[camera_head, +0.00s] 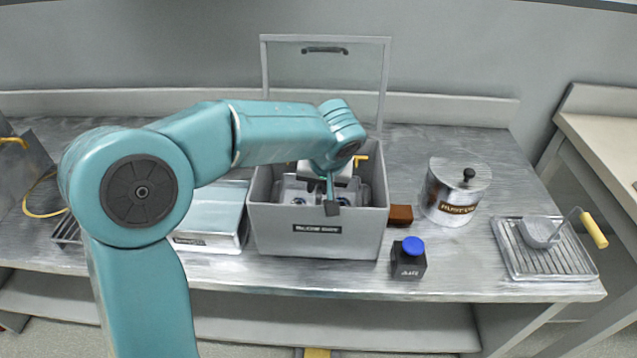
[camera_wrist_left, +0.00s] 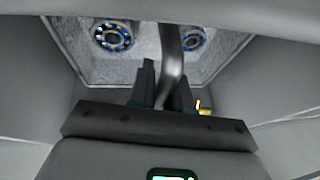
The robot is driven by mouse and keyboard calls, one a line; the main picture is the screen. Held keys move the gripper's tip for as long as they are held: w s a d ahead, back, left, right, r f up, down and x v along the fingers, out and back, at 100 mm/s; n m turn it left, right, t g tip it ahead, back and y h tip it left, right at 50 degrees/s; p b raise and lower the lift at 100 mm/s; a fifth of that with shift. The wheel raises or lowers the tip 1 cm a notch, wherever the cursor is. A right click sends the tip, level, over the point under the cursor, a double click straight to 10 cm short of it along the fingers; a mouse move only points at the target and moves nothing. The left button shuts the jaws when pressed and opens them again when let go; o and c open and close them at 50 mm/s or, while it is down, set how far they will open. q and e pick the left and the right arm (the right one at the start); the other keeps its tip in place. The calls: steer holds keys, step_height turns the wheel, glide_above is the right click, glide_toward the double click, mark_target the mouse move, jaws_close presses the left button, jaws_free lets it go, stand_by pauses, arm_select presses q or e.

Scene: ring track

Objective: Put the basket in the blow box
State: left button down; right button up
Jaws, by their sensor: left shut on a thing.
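The blow box (camera_head: 270,222) is a grey open-topped box with a label on its front, in the middle of the bench. Its clear-paned lid (camera_head: 325,75) stands open at the back. The basket (camera_head: 290,184) is a light grey tray inside the box walls; whether it touches the floor I cannot tell. In the left wrist view the basket (camera_wrist_left: 150,58) holds two ring-shaped bearings, and its dark curved handle (camera_wrist_left: 172,58) runs between my fingers. My left gripper (camera_head: 332,200), also in the left wrist view (camera_wrist_left: 165,88), is shut on this handle. My right gripper is not in view.
A black block with a blue button (camera_head: 408,258) stands right of the box, near a brown block (camera_head: 400,215). A lidded metal pot (camera_head: 455,190) and a ribbed tray (camera_head: 545,255) with a yellow-handled tool stand further right. A flat grey unit (camera_head: 212,215) stands left.

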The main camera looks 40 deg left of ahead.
arm_select(q)
steer(key=c, duration=1.1)
jaws_free()
steer(key=shift+f, duration=0.1)
steer(key=shift+r+p, duration=0.3)
steer(key=shift+r, duration=0.05)
steer(key=p+v, duration=0.1)
steer(key=v, duration=1)
steer(key=shift+s+d+r+p, duration=0.2)
steer(key=shift+d+r+p, duration=0.05)
steer(key=shift+p, duration=0.15)
